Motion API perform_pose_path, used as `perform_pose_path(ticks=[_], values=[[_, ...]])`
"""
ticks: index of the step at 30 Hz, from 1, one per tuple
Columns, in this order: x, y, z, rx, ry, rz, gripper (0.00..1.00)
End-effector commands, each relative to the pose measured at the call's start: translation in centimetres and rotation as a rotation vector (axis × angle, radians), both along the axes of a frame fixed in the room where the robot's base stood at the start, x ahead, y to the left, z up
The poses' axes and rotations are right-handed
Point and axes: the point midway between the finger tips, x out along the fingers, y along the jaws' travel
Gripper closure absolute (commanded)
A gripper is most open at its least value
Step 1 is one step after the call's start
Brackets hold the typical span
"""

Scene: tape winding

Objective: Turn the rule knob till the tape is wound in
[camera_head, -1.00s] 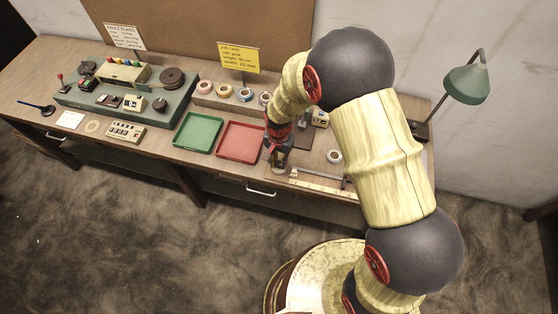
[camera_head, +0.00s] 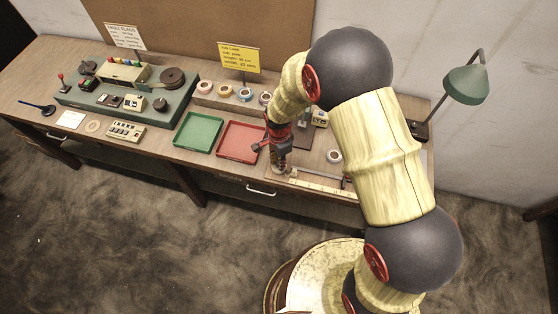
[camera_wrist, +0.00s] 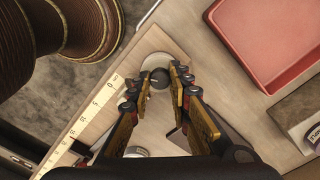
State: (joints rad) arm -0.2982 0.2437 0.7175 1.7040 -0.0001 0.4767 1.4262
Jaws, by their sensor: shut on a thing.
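The rule (camera_head: 318,186) lies along the front edge of the bench, in front of my arm. In the wrist view its pale scale (camera_wrist: 84,127) with printed numbers runs down to the left. A dark round knob (camera_wrist: 158,78) sits on a pale disc at the zero end of the rule. My gripper (camera_wrist: 162,80) points down over it, with one finger on each side, shut on the knob. In the head view my gripper (camera_head: 281,167) hides the knob. I cannot make out the tape at the knob.
A red tray (camera_head: 239,142) stands just left of my gripper, with a green tray (camera_head: 197,132) beyond it. A tape roll (camera_head: 334,156) lies to the right. A green control unit (camera_head: 125,90) fills the left side. A lamp (camera_head: 467,83) stands at the right end.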

Motion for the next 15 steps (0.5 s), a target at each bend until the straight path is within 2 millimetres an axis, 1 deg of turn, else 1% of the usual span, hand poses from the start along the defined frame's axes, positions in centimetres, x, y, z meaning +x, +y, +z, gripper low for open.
perform_pose_path(ticks=[12, 13, 15], values=[[0.11, 0.05, 0.07, 0.001, -0.003, -0.006, 1.00], [0.11, 0.05, 0.07, 0.001, -0.003, -0.006, 0.79], [0.11, 0.05, 0.07, 0.001, -0.003, -0.006, 0.75]])
